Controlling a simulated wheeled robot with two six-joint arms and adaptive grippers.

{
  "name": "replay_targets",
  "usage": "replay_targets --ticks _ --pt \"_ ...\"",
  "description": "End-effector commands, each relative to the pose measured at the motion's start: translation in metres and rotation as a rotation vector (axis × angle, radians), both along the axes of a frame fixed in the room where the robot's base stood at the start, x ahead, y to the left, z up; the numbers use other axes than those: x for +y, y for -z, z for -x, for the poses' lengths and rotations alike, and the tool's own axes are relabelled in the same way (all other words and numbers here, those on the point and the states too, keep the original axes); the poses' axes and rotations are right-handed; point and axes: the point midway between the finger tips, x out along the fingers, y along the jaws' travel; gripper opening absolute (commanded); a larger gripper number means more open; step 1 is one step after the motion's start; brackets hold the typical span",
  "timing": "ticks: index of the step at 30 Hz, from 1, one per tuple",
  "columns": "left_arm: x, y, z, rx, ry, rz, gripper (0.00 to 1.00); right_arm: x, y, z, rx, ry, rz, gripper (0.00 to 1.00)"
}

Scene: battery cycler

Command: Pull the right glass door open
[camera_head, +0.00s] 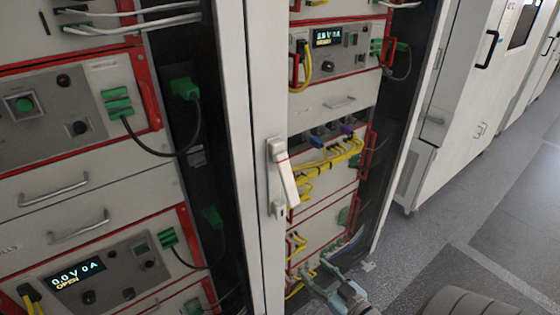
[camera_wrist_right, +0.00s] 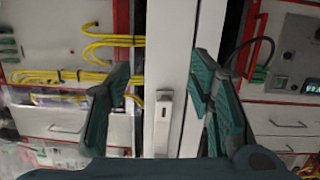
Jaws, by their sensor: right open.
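The right glass door (camera_head: 335,70) appears shut in the head view, in front of the shelves with yellow cables. Its pale frame post carries a white lever handle (camera_head: 288,182), whose lower end stands out from its plate, with a lock below. My right gripper (camera_head: 326,272) is open and empty, low and to the right of the handle in the head view. In the right wrist view, the handle (camera_wrist_right: 163,118) shows between the spread teal fingers of the gripper (camera_wrist_right: 160,95), with no visible contact. My left gripper is not in view.
The left cabinet bay (camera_head: 90,170) holds instrument panels with green plugs and drawer handles. Yellow cables (camera_head: 335,158) run behind the right door. More white cabinets (camera_head: 460,90) stand at the right.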

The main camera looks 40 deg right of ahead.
Motion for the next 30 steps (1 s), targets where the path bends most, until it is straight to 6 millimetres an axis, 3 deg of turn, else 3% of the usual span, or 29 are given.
replay_targets --ticks 1,3,6,11,21,25,30 --pt "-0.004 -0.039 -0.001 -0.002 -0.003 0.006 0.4 0.003 -0.064 -0.006 -0.066 -0.014 -0.012 0.48" --pt "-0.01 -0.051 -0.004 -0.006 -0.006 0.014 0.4 0.006 -0.105 -0.011 -0.141 -0.027 -0.032 0.48" --pt "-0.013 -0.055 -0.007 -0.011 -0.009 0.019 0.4 0.009 -0.128 -0.016 -0.193 -0.034 -0.048 0.48" --pt "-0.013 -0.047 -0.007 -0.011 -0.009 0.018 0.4 0.009 -0.126 -0.039 -0.205 -0.034 -0.049 0.48" --pt "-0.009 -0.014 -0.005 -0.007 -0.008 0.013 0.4 0.007 -0.12 -0.132 -0.203 -0.034 -0.05 0.48" --pt "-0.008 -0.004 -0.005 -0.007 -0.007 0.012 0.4 0.007 -0.12 -0.151 -0.2 -0.035 -0.049 0.48" --pt "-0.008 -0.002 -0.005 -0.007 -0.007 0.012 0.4 0.006 -0.123 -0.159 -0.198 -0.035 -0.05 0.48"
